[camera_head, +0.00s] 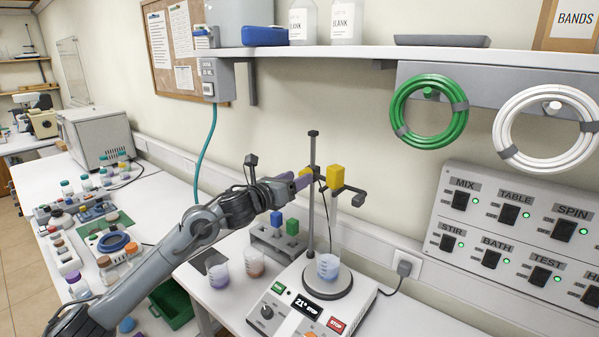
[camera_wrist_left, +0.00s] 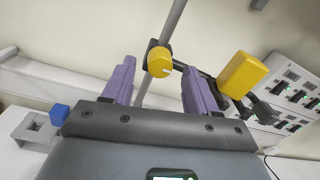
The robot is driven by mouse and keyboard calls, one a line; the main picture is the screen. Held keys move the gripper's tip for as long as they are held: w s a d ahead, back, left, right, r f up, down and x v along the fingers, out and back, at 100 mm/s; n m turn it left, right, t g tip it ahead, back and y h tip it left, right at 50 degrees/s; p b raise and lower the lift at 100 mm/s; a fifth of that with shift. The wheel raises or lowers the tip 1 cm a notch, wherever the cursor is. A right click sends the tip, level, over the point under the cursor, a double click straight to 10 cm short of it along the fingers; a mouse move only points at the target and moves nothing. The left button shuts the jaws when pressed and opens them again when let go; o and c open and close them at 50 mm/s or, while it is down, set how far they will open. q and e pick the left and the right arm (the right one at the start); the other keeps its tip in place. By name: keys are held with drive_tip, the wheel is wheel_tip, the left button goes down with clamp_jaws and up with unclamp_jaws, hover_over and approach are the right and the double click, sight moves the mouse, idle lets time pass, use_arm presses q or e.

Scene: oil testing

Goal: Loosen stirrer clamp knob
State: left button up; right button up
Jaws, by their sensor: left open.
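The clamp knob is a round yellow knob (camera_wrist_left: 159,63) with a pale mark, on a dark clamp at the upright metal rod; it also shows in the head view (camera_head: 306,172). My left gripper (camera_head: 299,182) is open at the rod. In the wrist view its purple fingers (camera_wrist_left: 157,73) stand apart, with the knob between and slightly beyond their tips; I see no contact. A yellow block (camera_head: 336,177) sits on the clamp arm right of the rod, and also shows in the wrist view (camera_wrist_left: 241,75). My right gripper is out of view.
The rod rises from a white hotplate unit (camera_head: 270,311), whose round plate holds a beaker of bluish liquid (camera_head: 328,266). A switch panel (camera_head: 515,235) is at right.

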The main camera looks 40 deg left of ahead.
use_arm(q)
drive_tip(key=shift+w, duration=0.95)
drive_tip(key=shift+c, duration=0.4)
drive_tip(key=c, duration=1)
